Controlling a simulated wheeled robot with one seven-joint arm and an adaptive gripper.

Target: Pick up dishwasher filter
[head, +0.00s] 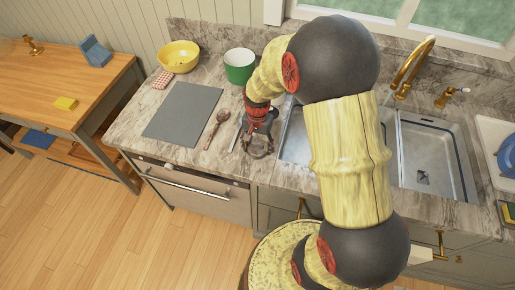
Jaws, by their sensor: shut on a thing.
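My gripper (258,146) reaches down over the marble counter, just left of the sink and near the counter's front edge. Its dark fingers are closed around a small greyish thing, which I take to be the dishwasher filter. The fingers cover most of it, and its shape is too small to make out. I cannot tell whether it touches the counter.
A wooden spoon (216,128) lies left of the gripper, beside a grey board (183,111). A green pot (239,67) and yellow bowl (179,56) stand behind. The double sink (432,150) is right. A dishwasher (190,187) is below the counter.

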